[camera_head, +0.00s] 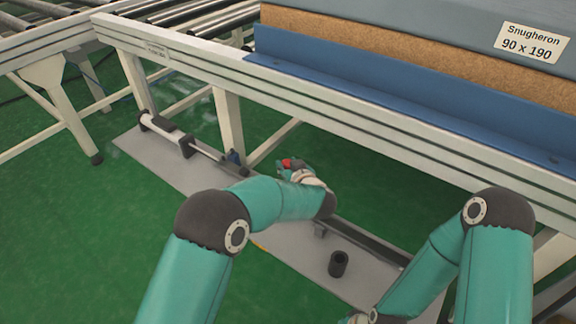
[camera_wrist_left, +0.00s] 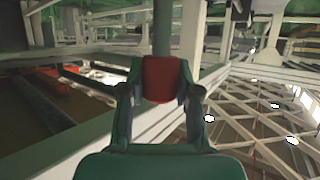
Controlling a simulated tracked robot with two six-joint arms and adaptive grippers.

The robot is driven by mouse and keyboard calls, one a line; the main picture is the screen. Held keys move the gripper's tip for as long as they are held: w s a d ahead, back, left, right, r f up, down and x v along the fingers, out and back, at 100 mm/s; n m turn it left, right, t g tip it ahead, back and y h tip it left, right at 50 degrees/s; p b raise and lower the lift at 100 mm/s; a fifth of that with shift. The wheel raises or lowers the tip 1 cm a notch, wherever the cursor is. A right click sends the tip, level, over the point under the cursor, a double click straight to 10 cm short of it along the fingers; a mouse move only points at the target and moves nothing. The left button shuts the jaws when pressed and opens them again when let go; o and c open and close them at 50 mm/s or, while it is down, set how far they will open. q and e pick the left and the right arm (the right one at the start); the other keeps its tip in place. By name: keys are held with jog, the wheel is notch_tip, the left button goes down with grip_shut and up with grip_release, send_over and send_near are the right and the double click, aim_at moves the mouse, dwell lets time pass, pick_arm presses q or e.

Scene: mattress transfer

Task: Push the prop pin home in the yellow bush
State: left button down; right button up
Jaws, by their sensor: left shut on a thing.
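My left gripper (camera_head: 290,168) is beside the conveyor frame, above the grey base plate. In the left wrist view its fingers (camera_wrist_left: 160,88) are shut on a red grip (camera_wrist_left: 161,78). A grey rod (camera_wrist_left: 162,30) runs on from the red grip; I take this to be the prop pin. A bit of the red grip (camera_head: 287,163) also shows in the head view. I cannot make out the yellow bush; a small yellow patch (camera_head: 259,244) shows by my left arm, too small to name. My right gripper (camera_head: 358,318) is mostly cut off at the bottom edge.
A grey base plate (camera_head: 290,255) on the green floor holds a cylinder (camera_head: 165,130) with a rod and a black sleeve (camera_head: 338,263).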

pick_arm(q)
jog(key=shift+p, duration=0.4)
jog(key=shift+f+b, duration=2)
jog(key=shift+f, duration=2.05)
jog(key=c, duration=0.7)
grip_release()
jog(key=shift+c, duration=0.2)
jog(key=shift+s, duration=0.1)
jog(key=v, duration=0.7)
